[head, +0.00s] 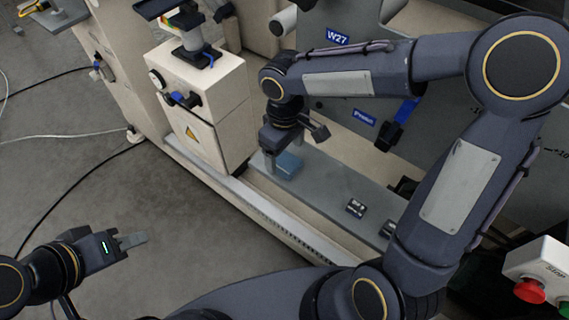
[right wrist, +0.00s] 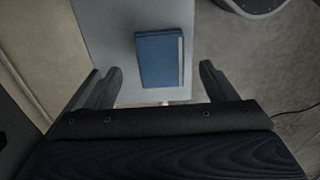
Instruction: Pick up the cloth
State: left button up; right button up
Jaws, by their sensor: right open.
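The cloth (head: 289,164) is a folded blue rectangle lying on a narrow grey ledge (head: 335,188) of the machine. In the right wrist view the cloth (right wrist: 160,60) lies flat, with a pale strip along its right edge, between and just beyond the fingertips. My right gripper (head: 285,155) is over the ledge at the cloth, pointing down. In the right wrist view my right gripper (right wrist: 162,75) is open, its fingers on either side of the cloth with nothing held. My left gripper (head: 140,239) is at the lower left over the floor, away from the cloth; its finger opening is unclear.
A cream box (head: 200,105) with a warning triangle stands left of the ledge. Small dark items (head: 356,208) lie on the ledge to the right. A red stop button (head: 529,291) is at the lower right. Cables cross the open floor (head: 110,180) at left.

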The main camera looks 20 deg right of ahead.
notch_tip(320, 180, down, 3)
jog(key=shift+r+b, duration=0.1)
jog(key=shift+b, duration=0.2)
jog(key=shift+c, duration=0.2)
jog(key=c, duration=1)
jog(key=shift+r, duration=0.45)
notch_tip(320, 180, up, 3)
jog(key=shift+r+p, duration=0.15)
jog(key=shift+p, duration=0.9)
jog(key=s+a, duration=0.3)
jog(key=a, duration=0.1)
jog(key=s+a, duration=0.4)
jog(key=a, duration=0.1)
jog(key=s+a, duration=0.4)
jog(key=a, duration=0.1)
jog(key=shift+a+f+p, duration=0.15)
jog(key=shift+f+p, duration=0.15)
jog(key=shift+f, duration=0.05)
